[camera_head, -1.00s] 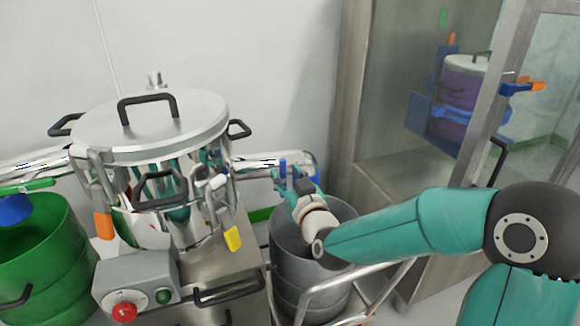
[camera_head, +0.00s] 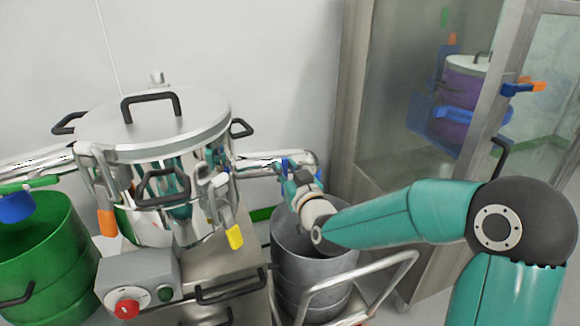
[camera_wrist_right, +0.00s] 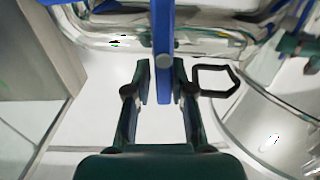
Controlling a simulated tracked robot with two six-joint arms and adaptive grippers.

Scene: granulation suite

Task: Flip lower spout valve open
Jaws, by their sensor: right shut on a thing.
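A shiny steel spout (camera_head: 270,162) sticks out to the right of the lidded granulator vessel (camera_head: 155,125). My right gripper (camera_wrist_right: 161,82) is at the outer end of this spout, over a grey drum. The lever runs up the picture towards the spout pipe (camera_wrist_right: 130,40). In the head view my gripper and wrist hide much of the valve. My left gripper is not in view.
The grey drum (camera_head: 288,245) stands under the spout, beside a metal cart rail (camera_head: 375,278). A glass-doored steel cabinet (camera_head: 365,90) is at the right. On the left, a green drum (camera_head: 40,250) sits below another spout with a blue part (camera_head: 15,207).

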